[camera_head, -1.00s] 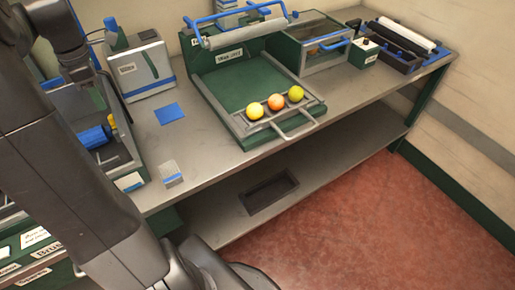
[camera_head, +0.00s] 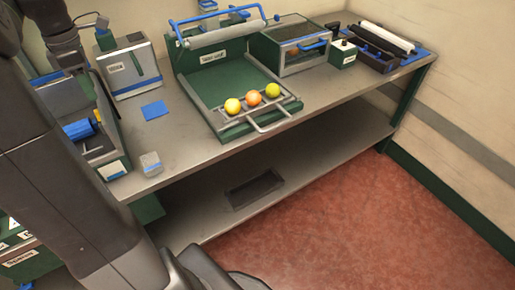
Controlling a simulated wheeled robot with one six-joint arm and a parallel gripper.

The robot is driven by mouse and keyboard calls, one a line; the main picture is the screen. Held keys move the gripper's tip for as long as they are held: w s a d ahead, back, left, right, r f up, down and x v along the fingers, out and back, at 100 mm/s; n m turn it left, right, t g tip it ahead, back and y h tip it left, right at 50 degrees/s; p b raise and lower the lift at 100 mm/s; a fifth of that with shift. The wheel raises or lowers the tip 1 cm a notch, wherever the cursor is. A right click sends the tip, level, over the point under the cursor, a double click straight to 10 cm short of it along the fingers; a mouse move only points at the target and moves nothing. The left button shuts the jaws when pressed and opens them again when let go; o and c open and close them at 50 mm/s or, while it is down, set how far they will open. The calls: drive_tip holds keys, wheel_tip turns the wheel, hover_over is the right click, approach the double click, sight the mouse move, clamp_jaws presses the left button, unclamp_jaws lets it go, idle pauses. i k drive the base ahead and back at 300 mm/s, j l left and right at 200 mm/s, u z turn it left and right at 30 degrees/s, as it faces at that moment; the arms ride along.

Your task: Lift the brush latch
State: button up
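On the left, a grey bin-like unit (camera_head: 113,137) holds a blue roller-shaped part (camera_head: 81,129), which may belong to the brush. My dark arm covers much of this unit, and I cannot make out a latch on it. The end of my arm (camera_head: 62,42) is at the top left, above the back of the unit. Its fingers are not clear, so I cannot tell whether my gripper is open or shut or touching anything.
A green tray (camera_head: 222,93) with a front handle holds a yellow, an orange and a yellow-green ball. A grey box (camera_head: 130,68), a glass-fronted box (camera_head: 300,52) and a roller rack (camera_head: 378,48) stand along the bench. The bench front (camera_head: 185,150) is mostly clear.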

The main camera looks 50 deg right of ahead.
sight(95, 112)
drive_tip(key=k+l+z, duration=0.15)
drive_tip(key=k, duration=0.3)
drive_tip(key=k+l+z, duration=0.1)
drive_tip(key=k, duration=0.4)
drive_tip(key=k+l+z, duration=0.15)
drive_tip(key=k+l, duration=0.2)
drive_tip(key=i+j+u, duration=0.35)
drive_tip(key=i, duration=0.5)
drive_tip(key=i+l+u, duration=0.1)
drive_tip(key=i+u, duration=0.25)
drive_tip(key=i, duration=0.5)
